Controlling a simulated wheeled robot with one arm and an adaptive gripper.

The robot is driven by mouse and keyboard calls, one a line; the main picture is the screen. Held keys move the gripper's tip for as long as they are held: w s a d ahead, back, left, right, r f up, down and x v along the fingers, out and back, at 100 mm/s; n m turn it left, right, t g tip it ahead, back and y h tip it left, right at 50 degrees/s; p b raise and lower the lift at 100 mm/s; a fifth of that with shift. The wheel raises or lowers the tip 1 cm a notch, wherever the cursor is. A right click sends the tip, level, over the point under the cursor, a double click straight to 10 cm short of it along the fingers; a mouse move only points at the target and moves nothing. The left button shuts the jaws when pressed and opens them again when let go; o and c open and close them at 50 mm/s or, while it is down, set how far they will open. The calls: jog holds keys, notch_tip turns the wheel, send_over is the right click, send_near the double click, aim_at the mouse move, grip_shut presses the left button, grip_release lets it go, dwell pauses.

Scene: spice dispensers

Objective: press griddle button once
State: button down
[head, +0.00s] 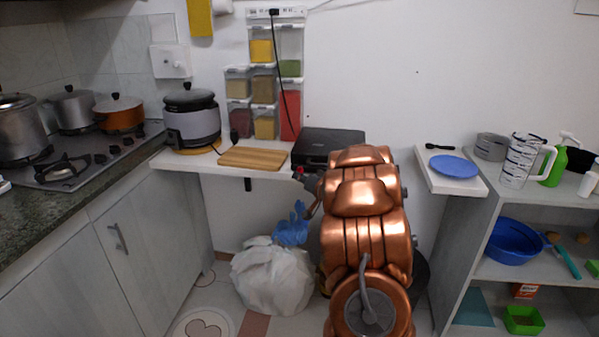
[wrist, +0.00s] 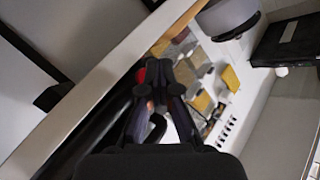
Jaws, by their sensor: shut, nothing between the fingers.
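The griddle (head: 328,146) is a black, flat, closed appliance on the white counter, to the right of the cutting board. My gripper (head: 306,180) is at the griddle's front left, at about the counter's front edge, partly hidden by my copper-coloured arm. A small red spot (head: 299,170) shows beside the fingertips; a red spot (wrist: 141,75) also shows left of the dark fingers (wrist: 168,82) in the wrist view. It may be the griddle button, but I cannot tell, nor whether a finger touches it. The fingers are shut and hold nothing.
A wooden cutting board (head: 252,158) and a rice cooker (head: 192,120) stand left on the counter (head: 180,160). Spice dispensers (head: 263,87) hang on the wall behind. A white bag (head: 272,276) with a blue glove (head: 291,226) is below. A shelf (head: 478,230) stands right.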

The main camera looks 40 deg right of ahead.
jog(key=shift+a, duration=0.1)
jog(key=s+a, duration=0.1)
jog(key=a, duration=0.1)
jog(key=s+a, duration=0.1)
jog(key=a, duration=0.1)
jog(key=shift+s, duration=0.4)
dwell(1.0)
